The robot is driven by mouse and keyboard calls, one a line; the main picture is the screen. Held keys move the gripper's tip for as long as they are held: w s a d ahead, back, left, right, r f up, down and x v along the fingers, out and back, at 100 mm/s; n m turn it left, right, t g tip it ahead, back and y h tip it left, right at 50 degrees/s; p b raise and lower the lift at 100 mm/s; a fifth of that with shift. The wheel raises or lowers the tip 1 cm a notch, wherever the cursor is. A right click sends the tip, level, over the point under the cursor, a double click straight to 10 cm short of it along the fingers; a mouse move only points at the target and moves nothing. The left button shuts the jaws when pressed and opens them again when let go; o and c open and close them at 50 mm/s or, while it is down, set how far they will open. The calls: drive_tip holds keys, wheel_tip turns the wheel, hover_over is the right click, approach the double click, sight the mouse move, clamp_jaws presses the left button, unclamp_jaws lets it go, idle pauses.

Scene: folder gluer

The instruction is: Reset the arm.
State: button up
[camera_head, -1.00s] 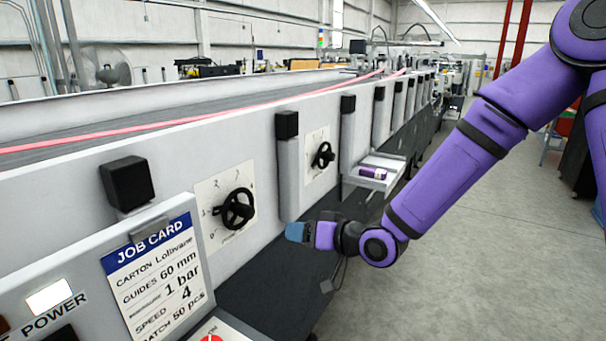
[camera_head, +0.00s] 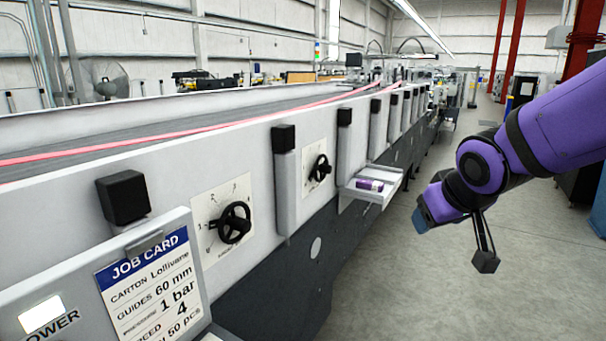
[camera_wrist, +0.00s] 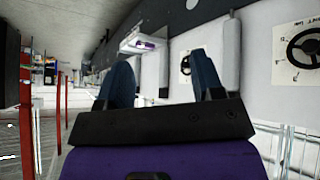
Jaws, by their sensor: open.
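My purple arm reaches in from the right of the head view. My gripper (camera_head: 422,219) hangs over the grey floor, to the right of the machine and apart from it. In the wrist view my gripper (camera_wrist: 160,80) shows two blue fingers spread apart with nothing between them. The fingertips point towards the machine's side, with a clear gap to it.
The folder gluer (camera_head: 240,130) runs along the left, with two black handwheels (camera_head: 234,222) and a job card (camera_head: 150,285). A small tray (camera_head: 375,193) juts from its side, holding a purple carton (camera_head: 369,185). Open floor (camera_head: 400,300) lies at the right.

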drive_tip(key=s+d+r+m+g, duration=0.1)
drive_tip(key=s+d+r, duration=0.2)
drive_tip(key=s, duration=0.5)
drive_tip(key=s+d+r+m+g, duration=0.1)
drive_tip(key=s+d, duration=0.3)
drive_tip(key=s, duration=0.5)
drive_tip(key=shift+s+r+m, duration=0.3)
drive_tip(key=shift+r+m, duration=0.1)
drive_tip(key=shift+r, duration=0.5)
